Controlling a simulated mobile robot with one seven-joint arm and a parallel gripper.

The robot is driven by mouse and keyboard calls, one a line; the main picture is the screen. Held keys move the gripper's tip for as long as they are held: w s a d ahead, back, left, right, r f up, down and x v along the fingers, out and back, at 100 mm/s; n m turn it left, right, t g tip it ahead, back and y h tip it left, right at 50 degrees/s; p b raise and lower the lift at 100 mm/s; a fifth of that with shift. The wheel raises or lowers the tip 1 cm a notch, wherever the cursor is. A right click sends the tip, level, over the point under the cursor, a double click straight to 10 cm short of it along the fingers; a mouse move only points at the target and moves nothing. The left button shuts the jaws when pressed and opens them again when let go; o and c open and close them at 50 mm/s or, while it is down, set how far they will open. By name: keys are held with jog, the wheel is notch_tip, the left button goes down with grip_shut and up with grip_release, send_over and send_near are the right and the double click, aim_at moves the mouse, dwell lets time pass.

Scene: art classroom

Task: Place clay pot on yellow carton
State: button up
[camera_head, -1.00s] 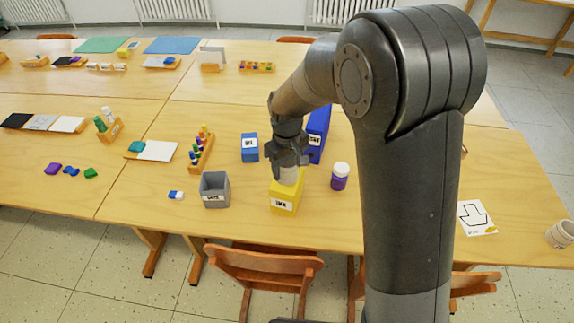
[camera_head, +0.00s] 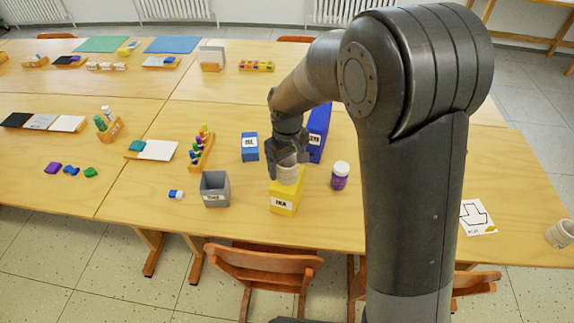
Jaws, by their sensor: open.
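The yellow carton (camera_head: 285,199) stands on the near wooden table, with a printed label on its front. A pale beige clay pot (camera_head: 288,174) rests upright on top of it, as far as I can tell. My gripper (camera_head: 286,159) is directly above, pointing down, with its open fingers around the upper part of the pot. The fingers hide the pot's upper part, and I cannot tell whether they touch it.
A purple jar with a white lid (camera_head: 340,176) stands close to the right. A grey open box (camera_head: 215,190) is to the left. A small blue carton (camera_head: 250,147) and a taller blue box (camera_head: 318,132) stand behind. A beige cup (camera_head: 559,234) is at the far right.

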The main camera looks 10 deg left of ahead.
notch_tip(320, 180, up, 11)
jog(key=s+d+r+m+t, duration=0.2)
jog(key=s+d+r, duration=0.3)
jog(key=d, duration=0.2)
jog(key=s+d+r+m+t, duration=0.1)
jog(key=s+d+r+m, duration=0.3)
jog(key=d, duration=0.3)
jog(key=s+d+m+t, duration=0.2)
jog(key=s+d, duration=0.6)
jog(key=s, duration=0.4)
jog(key=shift+m+t, duration=0.3)
jog(key=shift+m, duration=0.2)
jog(key=shift+s, duration=0.1)
